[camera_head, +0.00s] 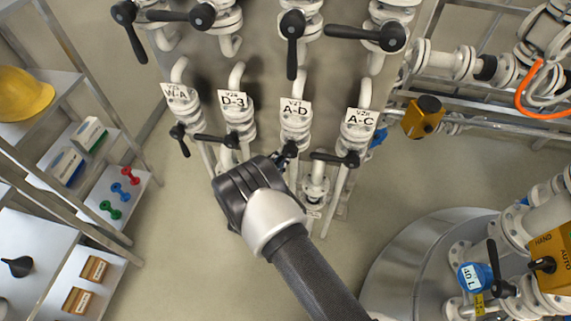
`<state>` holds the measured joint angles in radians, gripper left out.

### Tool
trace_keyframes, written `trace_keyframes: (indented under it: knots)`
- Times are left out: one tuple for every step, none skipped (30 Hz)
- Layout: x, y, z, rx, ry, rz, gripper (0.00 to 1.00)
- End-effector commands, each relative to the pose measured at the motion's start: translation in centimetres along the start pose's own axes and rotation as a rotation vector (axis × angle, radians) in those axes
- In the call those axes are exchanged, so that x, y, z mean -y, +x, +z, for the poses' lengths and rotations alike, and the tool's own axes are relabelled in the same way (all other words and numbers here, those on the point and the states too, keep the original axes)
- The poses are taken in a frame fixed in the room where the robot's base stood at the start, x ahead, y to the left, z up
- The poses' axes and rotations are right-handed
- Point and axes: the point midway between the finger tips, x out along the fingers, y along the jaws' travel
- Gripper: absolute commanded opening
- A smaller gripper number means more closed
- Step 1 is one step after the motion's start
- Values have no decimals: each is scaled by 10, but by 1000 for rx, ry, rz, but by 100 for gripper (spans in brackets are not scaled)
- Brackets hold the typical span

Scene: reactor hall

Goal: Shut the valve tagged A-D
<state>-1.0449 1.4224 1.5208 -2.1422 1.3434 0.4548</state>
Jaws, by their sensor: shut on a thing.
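The valve tagged A-D (295,109) is a white fitting on a vertical pipe in the middle of the lower row. Its black handle (291,149) shows only in part; the rest is hidden by my gripper (279,160). My gripper reaches up from the lower right, with its fingertips at this handle, shut on it. The handle's exact angle cannot be told.
Close neighbours are the valves tagged D-3 (233,101) and A-C (360,118), with sideways handles, and W-A (177,95), with its handle pointing down. More black-handled valves are above. A shelf (105,185) stands left, a round tank (415,265) lower right.

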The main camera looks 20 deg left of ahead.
Motion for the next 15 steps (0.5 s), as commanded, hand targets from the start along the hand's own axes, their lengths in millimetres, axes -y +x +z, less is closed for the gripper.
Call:
trace_keyframes:
  knots:
    - [-5,-2,-2,-13,46,4,0]
    - [-7,-2,-2,-18,74,5,0]
    - [-10,-3,-1,-25,112,5,0]
    - [-12,-3,-1,-31,140,5,0]
    - [-13,-4,-1,-37,167,5,0]
    - [-16,-4,0,-44,205,5,0]
    - [-18,-4,0,-50,233,6,0]
    - [-20,-5,1,-56,260,6,0]
    - [-22,-5,1,-64,298,6,0]
    - [-24,-6,2,-70,326,6,0]
    - [-26,-6,2,-75,353,6,0]
    - [-28,-6,4,-82,391,7,0]
    - [-30,-7,5,-87,419,7,0]
    - [-32,-7,5,-93,446,7,0]
    - [-34,-8,6,-101,484,7,0]
